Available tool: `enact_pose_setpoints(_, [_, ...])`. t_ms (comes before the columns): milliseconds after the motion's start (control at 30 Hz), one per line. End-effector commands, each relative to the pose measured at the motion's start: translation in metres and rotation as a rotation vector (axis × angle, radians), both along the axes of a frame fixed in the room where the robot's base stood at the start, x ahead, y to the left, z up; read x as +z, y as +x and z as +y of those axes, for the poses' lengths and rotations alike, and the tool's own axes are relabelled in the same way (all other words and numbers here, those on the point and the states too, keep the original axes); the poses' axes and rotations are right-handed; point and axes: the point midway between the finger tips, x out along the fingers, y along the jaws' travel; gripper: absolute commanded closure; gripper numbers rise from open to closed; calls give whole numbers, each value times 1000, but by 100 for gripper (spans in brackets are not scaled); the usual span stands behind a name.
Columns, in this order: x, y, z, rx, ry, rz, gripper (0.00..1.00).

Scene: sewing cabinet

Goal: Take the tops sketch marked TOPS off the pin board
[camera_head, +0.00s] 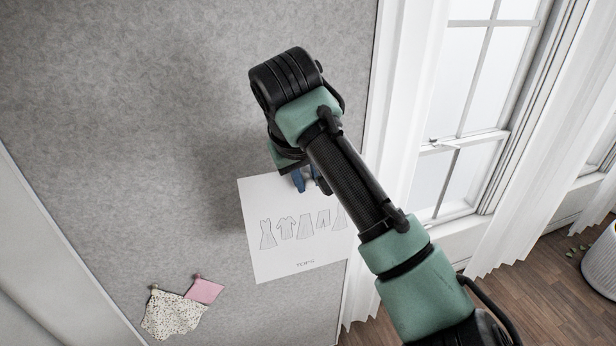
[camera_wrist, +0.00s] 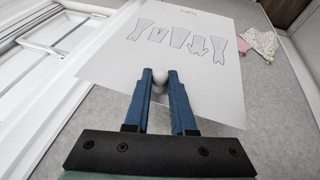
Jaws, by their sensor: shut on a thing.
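The tops sketch (camera_head: 290,246) is a white sheet with a row of drawn garments and the word TOPS near its lower edge. It hangs slightly tilted in front of the grey pin board (camera_head: 130,130), and its right side is partly hidden by my arm. It also shows in the wrist view (camera_wrist: 215,82). My gripper (camera_wrist: 158,76) has its blue fingers shut on a pale round pin head (camera_wrist: 159,79) at the sheet's top edge. In the head view my gripper (camera_head: 307,188) is mostly hidden behind my arm. I cannot tell whether the sheet touches the board.
A speckled fabric swatch (camera_head: 172,316) and a pink swatch (camera_head: 204,290) are pinned low on the board. A white curtain (camera_head: 405,110) and a window (camera_head: 480,90) stand right of the board. A white basket (camera_head: 602,262) is on the wooden floor at far right.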

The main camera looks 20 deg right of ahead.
Motion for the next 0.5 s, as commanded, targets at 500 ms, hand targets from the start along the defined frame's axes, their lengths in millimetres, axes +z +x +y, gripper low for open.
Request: enact_pose_setpoints(500, [-1, -37, 0, 1, 2, -1, 100])
